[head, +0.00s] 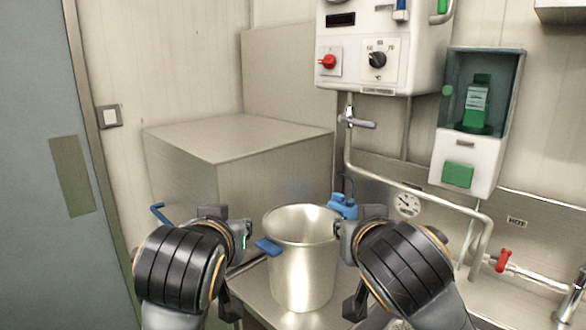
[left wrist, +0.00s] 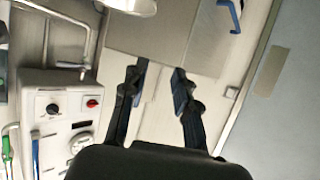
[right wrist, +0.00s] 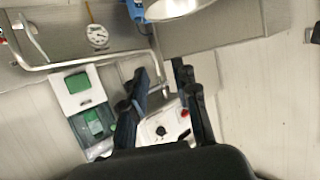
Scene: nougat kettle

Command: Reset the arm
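A steel pot (head: 302,265) stands upright on the steel counter in the head view, with a blue handle (head: 268,246) on its left side. Its right side is partly hidden by my right gripper. My left gripper (left wrist: 160,80) is open, with nothing between its fingers in the left wrist view. In the head view it is left of the pot, close to the blue handle. My right gripper (right wrist: 163,80) is open and empty in the right wrist view. In the head view it is beside the pot's right rim; I cannot tell whether they touch.
A large steel box (head: 240,150) stands behind the pot. A control box (head: 375,50) with a red switch, a pipe with a gauge (head: 407,204) and a soap dispenser (head: 468,130) are on the wall. A blue hook (head: 160,212) sticks out at left. A red-handled valve (head: 503,260) is at right.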

